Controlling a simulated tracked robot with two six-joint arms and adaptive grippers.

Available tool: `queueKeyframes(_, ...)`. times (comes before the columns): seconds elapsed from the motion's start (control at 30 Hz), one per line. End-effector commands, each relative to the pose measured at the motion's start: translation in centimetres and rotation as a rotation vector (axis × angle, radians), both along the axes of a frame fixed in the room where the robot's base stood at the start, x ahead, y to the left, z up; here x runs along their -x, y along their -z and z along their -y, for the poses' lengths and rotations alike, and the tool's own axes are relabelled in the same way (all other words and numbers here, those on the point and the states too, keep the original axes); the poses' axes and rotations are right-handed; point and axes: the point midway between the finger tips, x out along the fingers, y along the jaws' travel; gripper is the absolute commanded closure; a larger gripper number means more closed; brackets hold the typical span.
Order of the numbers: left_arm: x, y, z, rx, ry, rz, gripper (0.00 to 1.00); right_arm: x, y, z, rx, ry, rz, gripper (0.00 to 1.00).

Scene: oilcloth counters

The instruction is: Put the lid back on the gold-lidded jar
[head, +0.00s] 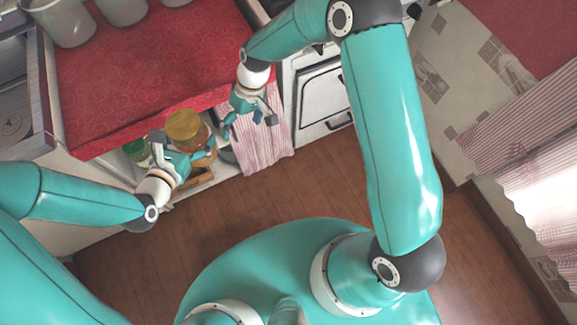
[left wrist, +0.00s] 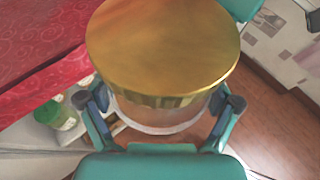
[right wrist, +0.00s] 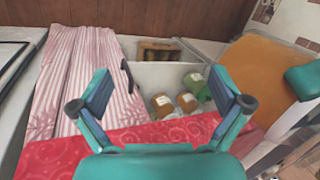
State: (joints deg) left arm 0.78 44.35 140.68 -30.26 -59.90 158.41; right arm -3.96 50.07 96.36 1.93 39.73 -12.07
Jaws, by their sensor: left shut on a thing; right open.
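The gold-lidded jar has a wide gold lid (head: 184,124), which fills the upper middle of the left wrist view (left wrist: 163,45). Its pale, clear jar body (left wrist: 160,115) shows below the lid's ridged rim. The lid lies over the jar's top; I cannot tell how tightly it sits. My left gripper (head: 186,158) is shut on the jar, one finger on each side, holding it in front of the red counter. My right gripper (head: 247,113) is open and empty by the counter's front edge. The lid also shows at the right of the right wrist view (right wrist: 265,75).
Below the counter edge, an open white drawer or compartment (right wrist: 165,78) holds several small jars (right wrist: 187,101). A striped pink towel (head: 262,145) hangs beside it. Pale pots (head: 62,22) stand on the red counter (head: 150,70). A white oven front (head: 322,98) is to the right.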

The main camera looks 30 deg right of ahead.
Motion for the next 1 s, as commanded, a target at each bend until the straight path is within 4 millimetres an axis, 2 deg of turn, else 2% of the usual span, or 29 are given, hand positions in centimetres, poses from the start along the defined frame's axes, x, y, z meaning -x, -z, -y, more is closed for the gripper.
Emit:
queueKeyframes(0.03,-0.1,-0.2,0.0,0.001,0.000,0.007,1.00,1.9,2.3,0.8,0.006,0.048,-0.016,0.00)
queueKeyframes(0.2,-0.1,-0.2,0.0,0.001,0.000,0.007,1.00,7.7,7.8,2.6,0.022,0.213,-0.020,0.00)
queueKeyframes(0.33,-0.1,-0.2,0.0,0.001,0.000,0.007,1.00,12.3,10.1,3.7,0.032,0.325,-0.020,0.00)
queueKeyframes(0.5,-0.1,-0.2,0.0,0.001,0.000,0.007,1.00,16.9,11.1,4.5,0.037,0.432,-0.017,0.00)
queueKeyframes(0.7,-0.1,-0.2,0.0,0.001,0.000,0.007,1.00,19.1,10.8,4.5,0.034,0.455,0.002,0.00)
queueKeyframes(1.0,-0.1,-0.2,0.0,0.001,0.000,0.007,1.00,19.3,10.8,4.5,0.034,0.455,0.005,0.00)
